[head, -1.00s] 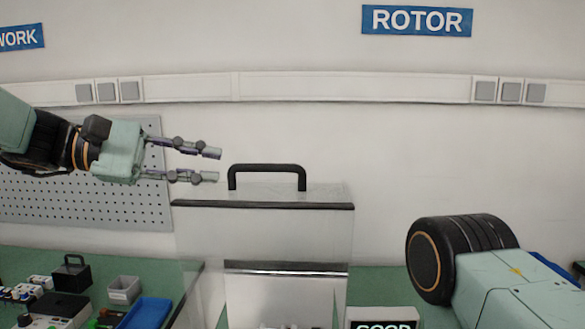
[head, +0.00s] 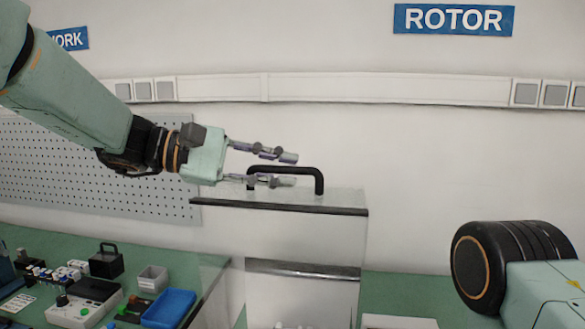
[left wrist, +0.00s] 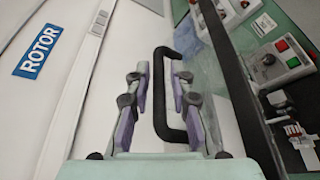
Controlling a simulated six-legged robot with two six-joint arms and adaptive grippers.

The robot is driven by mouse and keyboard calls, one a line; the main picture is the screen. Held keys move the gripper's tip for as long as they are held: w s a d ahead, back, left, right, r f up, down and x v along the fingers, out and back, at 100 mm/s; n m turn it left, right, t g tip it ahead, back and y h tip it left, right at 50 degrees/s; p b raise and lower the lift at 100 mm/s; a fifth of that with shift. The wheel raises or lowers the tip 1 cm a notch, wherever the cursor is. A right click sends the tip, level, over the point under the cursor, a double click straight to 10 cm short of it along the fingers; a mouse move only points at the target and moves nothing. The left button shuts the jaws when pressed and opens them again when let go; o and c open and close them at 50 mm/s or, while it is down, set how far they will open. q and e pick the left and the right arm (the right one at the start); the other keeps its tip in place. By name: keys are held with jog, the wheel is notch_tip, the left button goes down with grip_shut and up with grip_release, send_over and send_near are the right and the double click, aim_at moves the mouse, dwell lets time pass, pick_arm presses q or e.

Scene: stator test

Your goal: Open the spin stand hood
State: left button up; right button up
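The clear spin stand hood (head: 335,235) stands in the middle of the head view, with dark edge strips. A black bar handle (head: 320,180) rises from its top. My left gripper (head: 293,170) comes in from the left at handle height, one finger above the top bar and one below it. In the left wrist view the black handle (left wrist: 161,112) lies between the two open fingers (left wrist: 160,75), and I see no clear grip on it. Part of the handle is hidden behind the fingers in the head view. My right gripper is out of view.
Left of the hood on the green bench are a control box (head: 85,305), a blue tray (head: 168,308), a grey bin (head: 153,279) and a black block with a handle (head: 106,262). A pegboard (head: 100,165) is behind. My right arm is at the right.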

pick_arm(q)
jog(key=shift+x, duration=0.9)
jog(key=shift+w+d+f, duration=0.15)
jog(key=shift+w+d, duration=0.15)
jog(key=shift+s+a, duration=0.25)
jog(key=shift+a, duration=0.25)
jog(key=shift+d, duration=0.4)
jog(key=c, duration=0.3)
jog(key=shift+w, duration=0.1)
grip_shut()
